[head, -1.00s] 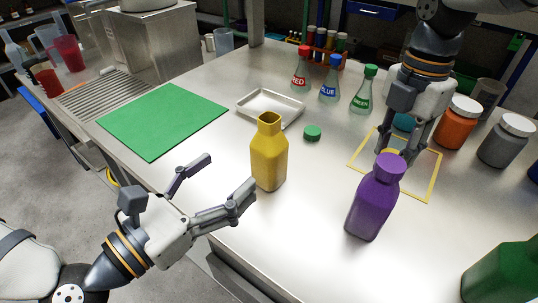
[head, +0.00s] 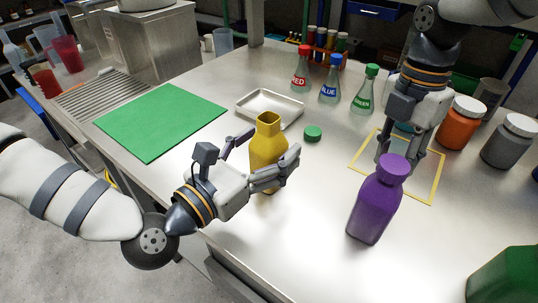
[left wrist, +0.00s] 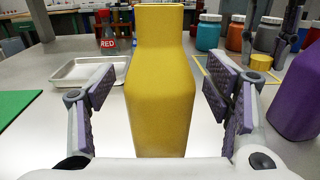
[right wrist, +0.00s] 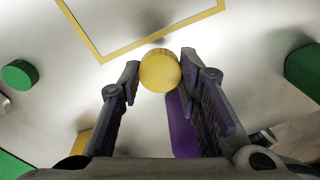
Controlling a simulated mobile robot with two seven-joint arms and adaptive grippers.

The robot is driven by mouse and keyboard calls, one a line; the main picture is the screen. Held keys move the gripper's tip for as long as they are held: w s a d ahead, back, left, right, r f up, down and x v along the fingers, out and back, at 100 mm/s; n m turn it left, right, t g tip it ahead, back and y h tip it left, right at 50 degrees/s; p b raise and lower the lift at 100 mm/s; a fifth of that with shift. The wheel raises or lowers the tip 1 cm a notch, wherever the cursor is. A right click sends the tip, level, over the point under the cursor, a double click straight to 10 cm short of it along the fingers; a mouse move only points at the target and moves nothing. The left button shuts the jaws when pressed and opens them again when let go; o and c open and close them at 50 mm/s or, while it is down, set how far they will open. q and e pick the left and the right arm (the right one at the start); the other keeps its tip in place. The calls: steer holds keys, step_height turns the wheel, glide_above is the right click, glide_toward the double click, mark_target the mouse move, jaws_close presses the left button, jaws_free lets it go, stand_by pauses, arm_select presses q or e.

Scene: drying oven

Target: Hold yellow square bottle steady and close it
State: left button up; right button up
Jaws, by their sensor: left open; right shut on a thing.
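The yellow square bottle (head: 268,140) stands upright and uncapped on the table. My left gripper (head: 262,160) is open with its fingers on either side of the bottle. In the left wrist view the bottle (left wrist: 161,90) stands between the finger pads, with gaps on both sides. My right gripper (head: 396,158) is at the yellow outlined square, partly hidden by the purple bottle. In the right wrist view its fingertips are shut on a round yellow cap (right wrist: 160,71). The cap (left wrist: 261,62) also shows in the left wrist view.
A capped purple bottle (head: 376,205) stands in front of my right gripper. A green cap (head: 313,133) and metal tray (head: 270,107) lie behind the yellow bottle. Labelled flasks (head: 330,86) and lidded jars (head: 460,125) stand farther back. A green mat (head: 160,120) is at left.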

arm_select(q)
steer(key=shift+w+d, duration=0.25)
steer(key=c, duration=1.2)
